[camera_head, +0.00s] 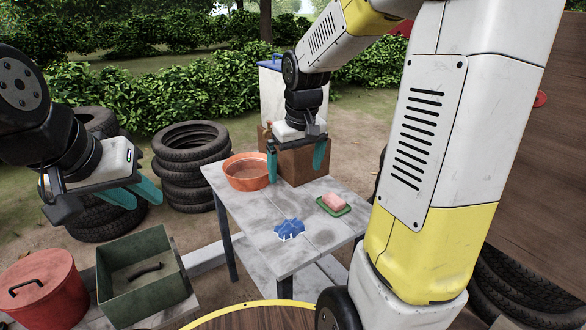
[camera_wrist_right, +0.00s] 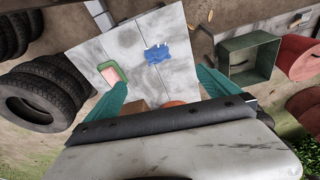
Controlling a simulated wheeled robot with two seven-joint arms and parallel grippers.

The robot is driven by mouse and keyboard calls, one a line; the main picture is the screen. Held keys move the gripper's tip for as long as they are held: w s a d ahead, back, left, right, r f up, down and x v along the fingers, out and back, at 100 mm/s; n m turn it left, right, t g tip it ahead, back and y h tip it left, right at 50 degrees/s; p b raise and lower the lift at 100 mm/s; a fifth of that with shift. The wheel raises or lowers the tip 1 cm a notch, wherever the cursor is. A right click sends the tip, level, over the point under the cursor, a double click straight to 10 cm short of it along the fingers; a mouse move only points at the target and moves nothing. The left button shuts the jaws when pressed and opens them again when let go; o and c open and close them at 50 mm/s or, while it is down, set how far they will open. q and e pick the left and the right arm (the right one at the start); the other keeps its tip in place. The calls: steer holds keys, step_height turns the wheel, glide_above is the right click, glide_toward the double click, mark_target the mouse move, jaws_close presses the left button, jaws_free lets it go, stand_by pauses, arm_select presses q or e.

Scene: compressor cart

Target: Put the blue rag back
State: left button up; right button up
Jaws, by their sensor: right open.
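The blue rag (camera_head: 289,229) lies crumpled on the grey wooden table (camera_head: 260,205), near its front. It also shows in the right wrist view (camera_wrist_right: 157,54), beyond the gap between the fingertips. My right gripper (camera_head: 296,176) is open and empty above the far part of the table, in front of a brown box (camera_head: 303,165); it is apart from the rag. My left gripper (camera_head: 143,201) is at the left, away from the table, with its teal fingers apart and nothing between them.
An orange basin (camera_head: 246,173) stands at the table's back left. A pink sponge (camera_head: 334,201) sits on a green dish (camera_head: 330,211) at the right. A green open bin (camera_head: 165,285) and a red lidded pot (camera_head: 40,295) stand front left. Stacked tyres (camera_head: 190,165) stand behind.

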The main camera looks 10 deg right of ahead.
steer(key=s+a+r+m+t+y, duration=0.1)
steer(key=s+r, duration=0.3)
steer(key=s, duration=0.4)
steer(key=s+r+m+t+y, duration=0.1)
steer(key=s+r, duration=0.3)
steer(key=s, duration=0.4)
steer(key=shift+s+a+t, duration=0.15)
steer(key=shift+a+t, duration=0.25)
steer(key=shift+t, duration=0.5)
